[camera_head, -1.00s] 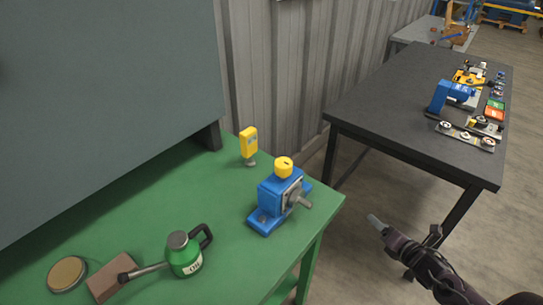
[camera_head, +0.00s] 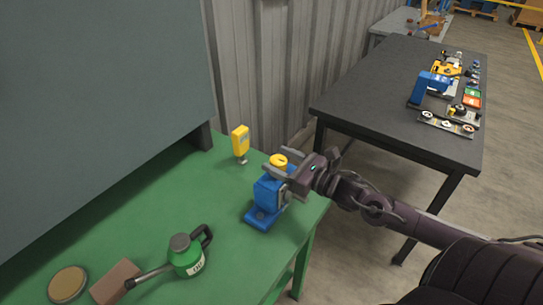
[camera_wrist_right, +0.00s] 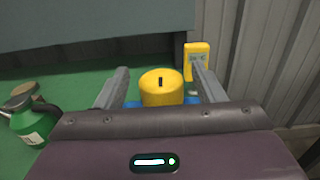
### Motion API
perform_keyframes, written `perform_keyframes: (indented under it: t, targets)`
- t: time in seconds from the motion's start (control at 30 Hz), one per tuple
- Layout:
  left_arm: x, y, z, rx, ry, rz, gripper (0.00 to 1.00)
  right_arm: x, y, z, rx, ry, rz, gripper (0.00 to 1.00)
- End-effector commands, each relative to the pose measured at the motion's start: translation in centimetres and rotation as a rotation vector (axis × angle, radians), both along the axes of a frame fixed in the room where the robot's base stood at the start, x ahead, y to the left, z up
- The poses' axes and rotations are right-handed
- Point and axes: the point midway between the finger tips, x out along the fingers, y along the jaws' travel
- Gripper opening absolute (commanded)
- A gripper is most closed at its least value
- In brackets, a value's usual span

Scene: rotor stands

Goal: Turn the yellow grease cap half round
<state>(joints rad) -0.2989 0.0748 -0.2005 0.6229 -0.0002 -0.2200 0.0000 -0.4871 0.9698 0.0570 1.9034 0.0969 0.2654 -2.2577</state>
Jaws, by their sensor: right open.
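The yellow grease cap (camera_head: 278,160) sits on top of the blue bearing block (camera_head: 262,203) on the green bench. In the right wrist view the cap (camera_wrist_right: 161,90) is a yellow cylinder with a short dark mark on its top. My right gripper (camera_head: 282,162) is open, with one finger on each side of the cap. In the wrist view its fingers (camera_wrist_right: 160,82) stand apart from the cap, with gaps on both sides. The gripper hides part of the block and its shaft. My left gripper is not in view.
A yellow handheld device (camera_head: 240,141) stands behind the block. A green oil can (camera_head: 186,254), a brown block (camera_head: 115,281) and a round tin (camera_head: 67,284) are at the front left of the bench. A dark table (camera_head: 400,100) with parts stands to the right.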

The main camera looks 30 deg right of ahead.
Motion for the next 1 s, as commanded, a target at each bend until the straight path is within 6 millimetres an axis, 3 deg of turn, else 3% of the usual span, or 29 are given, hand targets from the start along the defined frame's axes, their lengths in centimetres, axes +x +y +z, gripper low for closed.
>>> perform_keyframes:
  t: [0.3,0.67,1.0]
  targets:
    - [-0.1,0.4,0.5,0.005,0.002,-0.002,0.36,2.4,0.9,0.1,0.001,-0.001,-0.002,0.63]
    - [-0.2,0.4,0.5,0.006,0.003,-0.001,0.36,2.6,1.1,-0.1,0.001,0.001,-0.001,0.63]
    - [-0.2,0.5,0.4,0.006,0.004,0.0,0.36,2.6,1.1,-0.1,0.001,0.001,-0.001,0.19]
